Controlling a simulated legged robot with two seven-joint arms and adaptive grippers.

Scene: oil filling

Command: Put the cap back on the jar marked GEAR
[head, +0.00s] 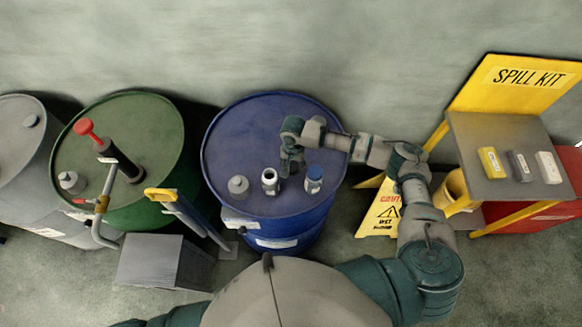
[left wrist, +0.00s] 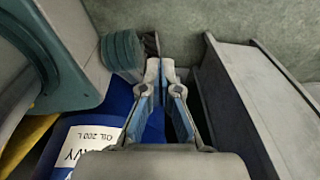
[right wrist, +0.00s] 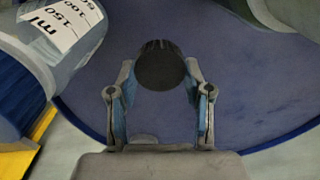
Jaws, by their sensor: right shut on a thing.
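My right gripper (right wrist: 160,75) is shut on a dark round cap (right wrist: 161,66), held between its fingertips above the blue drum. In the head view, my right gripper (head: 290,168) is just behind and between an open-necked pale jar (head: 270,182) and a blue-topped jar (head: 314,180). A grey jar (head: 238,188) stands to their left. I cannot read GEAR on any jar; the open-necked one has no cap on it. My left gripper (left wrist: 161,70) is shut, with nothing visible in it, low beside the blue drum.
The three jars stand on the blue drum (head: 260,125), whose back is clear. A green drum (head: 145,125) with a red-handled pump (head: 88,130) is left. A grey box (head: 150,262) is in front of it. The spill-kit stand (head: 480,150) is right.

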